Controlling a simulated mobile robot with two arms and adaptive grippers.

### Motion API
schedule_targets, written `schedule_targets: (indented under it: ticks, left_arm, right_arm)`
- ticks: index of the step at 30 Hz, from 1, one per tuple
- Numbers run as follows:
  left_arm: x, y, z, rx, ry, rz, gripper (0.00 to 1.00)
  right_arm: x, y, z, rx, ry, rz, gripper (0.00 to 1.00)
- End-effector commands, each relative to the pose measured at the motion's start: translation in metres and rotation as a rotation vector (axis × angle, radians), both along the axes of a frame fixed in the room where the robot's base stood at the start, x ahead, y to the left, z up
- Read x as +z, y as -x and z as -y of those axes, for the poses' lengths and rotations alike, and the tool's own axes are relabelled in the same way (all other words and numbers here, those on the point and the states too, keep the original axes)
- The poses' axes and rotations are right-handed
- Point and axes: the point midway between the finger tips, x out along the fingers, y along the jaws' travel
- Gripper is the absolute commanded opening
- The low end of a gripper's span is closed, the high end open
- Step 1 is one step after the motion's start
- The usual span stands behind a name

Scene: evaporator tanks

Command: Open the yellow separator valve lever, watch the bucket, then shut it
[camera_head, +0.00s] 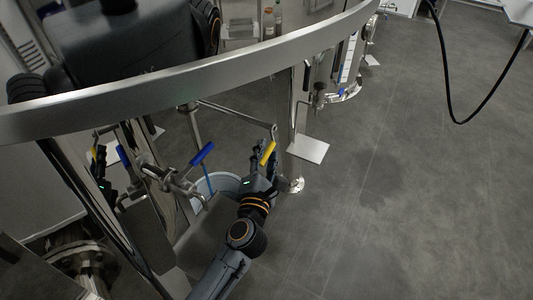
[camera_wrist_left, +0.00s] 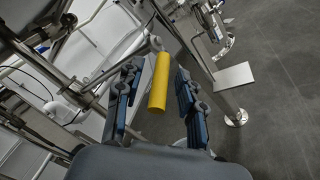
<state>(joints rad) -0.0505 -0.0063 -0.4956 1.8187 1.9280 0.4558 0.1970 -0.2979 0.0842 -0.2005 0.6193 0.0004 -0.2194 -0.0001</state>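The yellow valve lever (camera_head: 268,152) sits at the end of a thin pipe, left of a steel post. My left gripper (camera_head: 263,160) is at this lever. In the left wrist view the yellow lever (camera_wrist_left: 160,82) lies between the two dark fingers of the left gripper (camera_wrist_left: 160,74), with visible gaps on both sides. The fingers are open and not closed on it. A pale bucket (camera_head: 229,182) stands below and left of the gripper, partly hidden by it; its contents are not clear. My right gripper is in neither view.
A blue-handled valve (camera_head: 203,153) is left of the gripper, over the bucket. A broad curved steel rail (camera_head: 250,62) crosses above. A steel post (camera_head: 293,128) with a flat plate (camera_head: 308,149) stands close right. The grey floor (camera_head: 420,190) farther right is clear.

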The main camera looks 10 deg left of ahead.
Motion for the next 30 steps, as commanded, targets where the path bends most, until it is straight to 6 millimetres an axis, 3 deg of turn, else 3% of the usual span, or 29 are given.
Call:
schedule_targets:
  ticks: [5,12,18,30]
  left_arm:
    - [-0.002,0.027,-0.002,-0.001,0.0,-0.004,0.38]
    - [-0.004,0.079,-0.005,-0.002,0.0,-0.006,0.38]
    - [-0.004,0.108,-0.007,-0.002,0.0,-0.004,0.38]
    - [-0.003,0.117,-0.008,-0.001,0.0,-0.001,0.38]
  right_arm:
    - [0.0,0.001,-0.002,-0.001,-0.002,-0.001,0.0]
    - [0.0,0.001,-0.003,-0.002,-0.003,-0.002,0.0]
    - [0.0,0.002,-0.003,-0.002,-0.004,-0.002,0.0]
    - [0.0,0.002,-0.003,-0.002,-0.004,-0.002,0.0]
